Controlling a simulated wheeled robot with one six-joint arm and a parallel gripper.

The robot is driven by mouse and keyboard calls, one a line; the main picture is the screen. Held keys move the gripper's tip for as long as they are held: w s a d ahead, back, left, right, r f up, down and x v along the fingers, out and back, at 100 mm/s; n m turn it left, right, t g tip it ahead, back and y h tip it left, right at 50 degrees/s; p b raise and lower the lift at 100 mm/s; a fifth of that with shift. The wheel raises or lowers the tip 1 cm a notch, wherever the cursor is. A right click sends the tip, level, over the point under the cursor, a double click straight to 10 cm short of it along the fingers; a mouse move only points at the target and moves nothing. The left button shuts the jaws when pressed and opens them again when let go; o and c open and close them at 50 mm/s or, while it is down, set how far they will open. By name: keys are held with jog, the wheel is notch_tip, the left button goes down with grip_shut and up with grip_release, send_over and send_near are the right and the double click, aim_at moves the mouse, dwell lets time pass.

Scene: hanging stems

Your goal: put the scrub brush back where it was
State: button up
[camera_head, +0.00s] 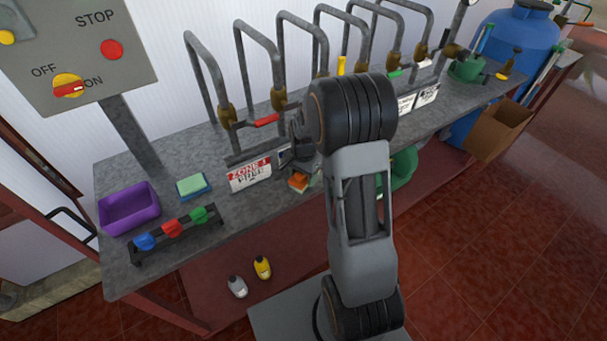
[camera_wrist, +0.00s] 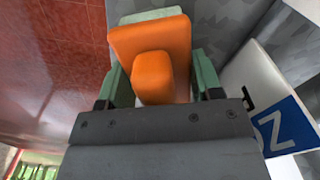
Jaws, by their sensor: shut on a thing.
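The scrub brush is an orange block with a raised orange grip and a pale edge. In the wrist view the brush (camera_wrist: 153,78) sits between the two green fingers of my gripper (camera_wrist: 158,84), which is shut on its grip. In the head view the orange brush (camera_head: 298,182) shows just right of the ZONE 1 sign, near the front edge of the grey bench (camera_head: 225,214). My arm hides most of my gripper and the surface around it there. I cannot tell whether the brush touches the bench.
A ZONE 1 sign (camera_head: 249,175) stands close left of my gripper, with bent grey pipes (camera_head: 258,45) behind. Further left are a green-blue sponge (camera_head: 193,186), a purple tray (camera_head: 129,208) and a rack with coloured knobs (camera_head: 172,230). Two bottles (camera_head: 262,267) are below the bench.

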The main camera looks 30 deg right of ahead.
jog(key=o, duration=0.9)
notch_tip(320, 180, up, 11)
jog(key=shift+r+b, duration=0.1)
jog(key=shift+b, duration=0.3)
jog(key=s+a+r+n+t, duration=0.2)
jog(key=s+a+n, duration=0.2)
jog(key=s+n, duration=0.2)
jog(key=s+a+r+n+t, duration=0.2)
jog(key=s+a+n, duration=0.3)
jog(key=s, duration=0.5)
jog(key=shift+r+n, duration=0.7)
jog(key=shift+r, duration=0.1)
